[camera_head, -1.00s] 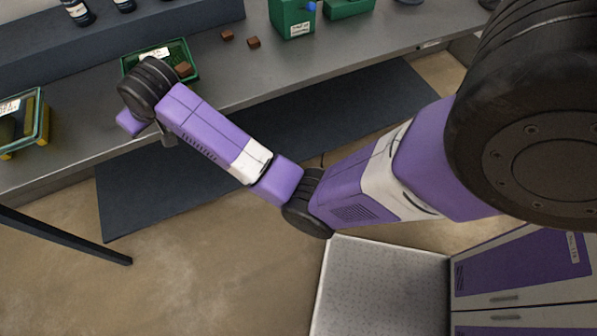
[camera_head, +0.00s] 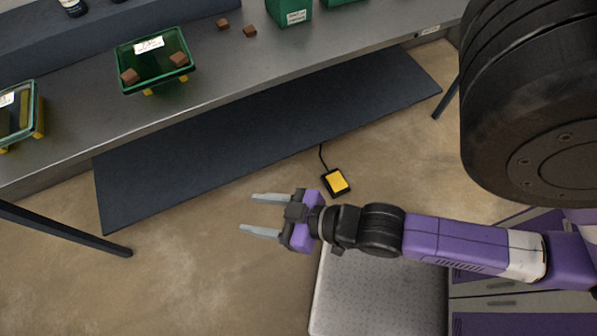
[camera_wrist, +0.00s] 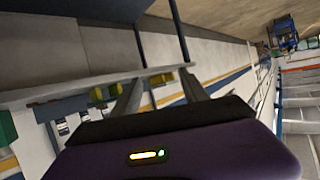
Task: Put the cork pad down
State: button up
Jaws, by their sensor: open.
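My gripper (camera_head: 260,215) is open and empty, held out over the floor in front of the bench in the head view. Its two grey fingers are apart with nothing between them; they also show in the wrist view (camera_wrist: 162,90). Brown blocks that could be cork pads are on the bench side. Two lie in the green tray (camera_head: 122,57): a left block (camera_head: 129,76) and a right block (camera_head: 179,60). Two more, a far block (camera_head: 222,24) and a near block (camera_head: 250,31), lie on the bare bench top. I cannot tell which is the task's cork pad.
The grey bench (camera_head: 90,118) runs along the back. A second tray (camera_head: 40,108) is at the left and a green box (camera_head: 290,12) behind. A dark mat (camera_head: 260,125) and a yellow-topped pedal (camera_head: 335,181) lie on the floor. A dark bar (camera_head: 70,235) is at left.

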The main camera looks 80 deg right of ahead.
jog(key=s+r+n+t+y, duration=0.1)
jog(key=s+r, duration=0.7)
jog(key=r, duration=0.1)
jog(key=shift+s+a+r+t, duration=0.15)
jog(key=shift+s+a+t, duration=0.05)
jog(key=shift+a+t, duration=0.25)
notch_tip(320, 180, down, 4)
jog(key=b, duration=0.3)
jog(key=shift+r, duration=0.25)
